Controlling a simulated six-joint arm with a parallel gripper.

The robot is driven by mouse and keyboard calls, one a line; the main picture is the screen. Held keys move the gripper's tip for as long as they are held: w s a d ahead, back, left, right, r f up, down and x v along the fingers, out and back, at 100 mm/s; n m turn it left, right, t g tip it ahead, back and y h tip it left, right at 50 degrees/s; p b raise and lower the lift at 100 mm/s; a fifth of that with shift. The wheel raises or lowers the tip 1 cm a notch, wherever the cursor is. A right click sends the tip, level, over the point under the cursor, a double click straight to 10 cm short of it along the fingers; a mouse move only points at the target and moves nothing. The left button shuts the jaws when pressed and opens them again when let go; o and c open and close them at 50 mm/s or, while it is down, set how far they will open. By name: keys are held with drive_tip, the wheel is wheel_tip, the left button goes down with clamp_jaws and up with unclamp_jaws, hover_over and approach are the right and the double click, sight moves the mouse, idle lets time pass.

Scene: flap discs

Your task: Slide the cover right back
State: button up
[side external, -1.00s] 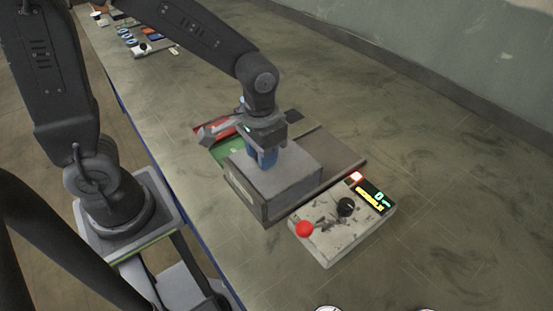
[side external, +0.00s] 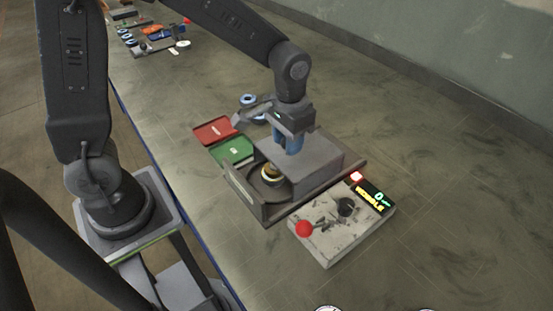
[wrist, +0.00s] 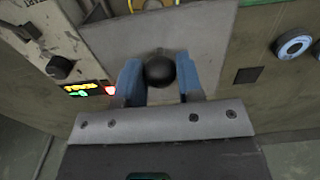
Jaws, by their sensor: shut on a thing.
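The grey box-shaped cover (side external: 322,158) sits on the machine's base (side external: 258,208), toward its right and back part. To its left the base is uncovered and shows a dark round recess with a small tan and dark disc (side external: 271,174) in it. My gripper (side external: 288,147) is above the cover, its blue fingers pointing down. In the wrist view, the fingers stand on either side of a black ball knob (wrist: 160,71), shut on it. The grey cover top (wrist: 205,40) shows around the knob.
A control box (side external: 335,228) with a red ball (side external: 305,229), black dial and lit display stands in front of the base. Red (side external: 214,130) and green (side external: 233,151) trays lie at its left. Blue-ringed discs (side external: 248,101) lie behind. The bench at right is clear.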

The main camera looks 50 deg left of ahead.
sight(313, 140)
drive_tip(key=shift+w, duration=3.75)
drive_tip(key=o, duration=0.7)
drive_tip(key=shift+r, duration=0.1)
wheel_tip(313, 140, up, 8)
drive_tip(key=shift+f, duration=0.1)
